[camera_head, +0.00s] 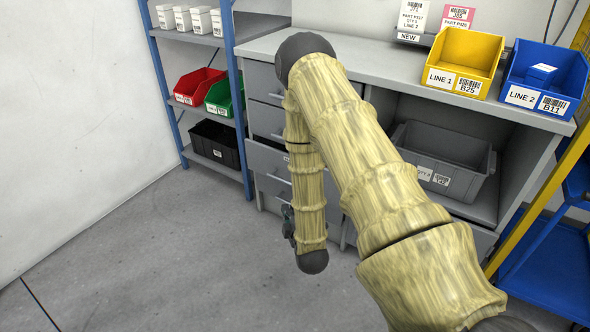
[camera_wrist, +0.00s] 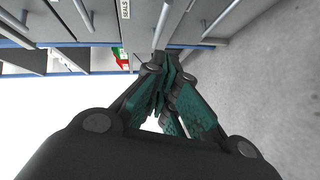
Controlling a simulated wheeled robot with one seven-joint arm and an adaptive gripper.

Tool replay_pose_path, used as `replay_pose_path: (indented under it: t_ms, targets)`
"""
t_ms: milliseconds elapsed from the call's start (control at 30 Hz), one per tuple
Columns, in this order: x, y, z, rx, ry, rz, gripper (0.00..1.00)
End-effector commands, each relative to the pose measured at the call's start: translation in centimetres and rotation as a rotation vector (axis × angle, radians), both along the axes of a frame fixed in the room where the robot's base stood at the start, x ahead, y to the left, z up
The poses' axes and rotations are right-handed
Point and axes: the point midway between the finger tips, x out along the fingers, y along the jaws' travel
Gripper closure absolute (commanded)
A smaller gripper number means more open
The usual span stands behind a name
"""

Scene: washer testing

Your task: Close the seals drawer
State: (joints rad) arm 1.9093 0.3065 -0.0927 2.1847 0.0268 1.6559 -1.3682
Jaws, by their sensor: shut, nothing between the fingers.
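The grey drawer stack (camera_head: 262,120) stands under the left end of the workbench. One drawer (camera_head: 266,160) in the stack sticks out, with a dark gap above its front; my arm covers its right part. In the wrist view, a grey drawer front with a "SEALS" label (camera_wrist: 124,9) shows at the top edge, cut off by the frame. A light bar handle (camera_wrist: 163,22) lies just beyond my fingertips; I cannot tell whether they touch. My gripper (camera_wrist: 158,70) is shut and empty. In the head view it shows only partly (camera_head: 288,226), beside my forearm, low before the drawers.
A blue-framed shelf (camera_head: 238,95) with red (camera_head: 197,86), green (camera_head: 220,96) and black (camera_head: 214,144) bins stands left of the stack. A grey crate (camera_head: 440,160) sits under the worktop. Yellow (camera_head: 465,62) and blue (camera_head: 545,80) bins stand on top. The floor in front is clear.

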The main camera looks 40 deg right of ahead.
Motion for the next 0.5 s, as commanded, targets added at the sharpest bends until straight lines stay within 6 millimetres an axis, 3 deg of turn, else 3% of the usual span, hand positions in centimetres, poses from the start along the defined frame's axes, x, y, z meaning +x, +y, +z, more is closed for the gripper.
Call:
replay_pose_path:
  t_ms: [100,200,500]
  targets:
    - [1.3,-2.1,2.7,-0.148,-0.073,-0.012,1.0]
    - [1.8,-3.0,4.0,-0.228,-0.104,-0.022,1.0]
    - [3.8,-4.3,4.7,-0.27,-0.122,-0.03,1.0]
